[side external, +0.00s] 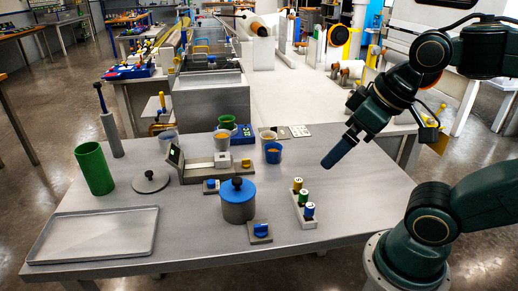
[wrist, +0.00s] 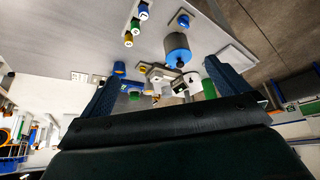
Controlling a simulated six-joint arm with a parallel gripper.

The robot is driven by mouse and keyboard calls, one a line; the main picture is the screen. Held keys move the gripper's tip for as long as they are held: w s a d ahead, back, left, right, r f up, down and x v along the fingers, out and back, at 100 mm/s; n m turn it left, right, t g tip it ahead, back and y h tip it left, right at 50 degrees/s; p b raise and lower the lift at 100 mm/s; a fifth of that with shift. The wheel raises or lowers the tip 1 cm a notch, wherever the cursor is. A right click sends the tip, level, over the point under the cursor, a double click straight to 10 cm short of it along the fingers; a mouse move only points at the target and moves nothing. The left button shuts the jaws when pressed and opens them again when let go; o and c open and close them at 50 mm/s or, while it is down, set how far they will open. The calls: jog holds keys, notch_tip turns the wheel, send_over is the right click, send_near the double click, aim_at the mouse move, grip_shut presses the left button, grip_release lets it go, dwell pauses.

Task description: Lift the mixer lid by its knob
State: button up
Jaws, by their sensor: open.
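A grey pot (side external: 238,210) with a blue lid (side external: 238,192) and a black knob (side external: 237,182) stands near the table's front middle. The pot also shows in the wrist view (wrist: 176,42), beyond my fingers. A separate grey lid (side external: 151,182) with a dark knob lies flat on the table to its left. I cannot tell for sure which is the mixer lid. My gripper (side external: 331,162) is open and empty, above the table's right side, apart from both lids. In the wrist view my gripper's two fingers (wrist: 161,70) stand wide apart.
A rack of coloured bottles (side external: 303,205) and a small blue-knobbed block (side external: 260,232) stand by the pot. A grey device (side external: 205,168) and several cups are behind it. A green cylinder (side external: 94,168) and an empty tray (side external: 95,235) are at left. The table's right side is clear.

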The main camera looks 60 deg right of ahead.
jog(key=shift+w, duration=0.1)
jog(key=n+g+y, duration=0.2)
jog(key=n+g, duration=0.4)
jog(key=n, duration=1.2)
send_over(237, 179)
jog(key=d, duration=0.2)
notch_tip(237, 179, down, 4)
jog(key=shift+w, duration=0.1)
jog(key=shift+a+f, duration=0.2)
jog(key=shift+f, duration=1.2)
jog(key=shift+a+f, duration=0.2)
jog(key=shift+f, duration=1.2)
jog(key=shift+a+f, duration=0.2)
jog(key=shift+f, duration=1.2)
jog(key=shift+a+f, duration=0.25)
jog(key=shift+f, duration=1.05)
jog(key=shift+a+f, duration=0.2)
jog(key=shift+f, duration=1.05)
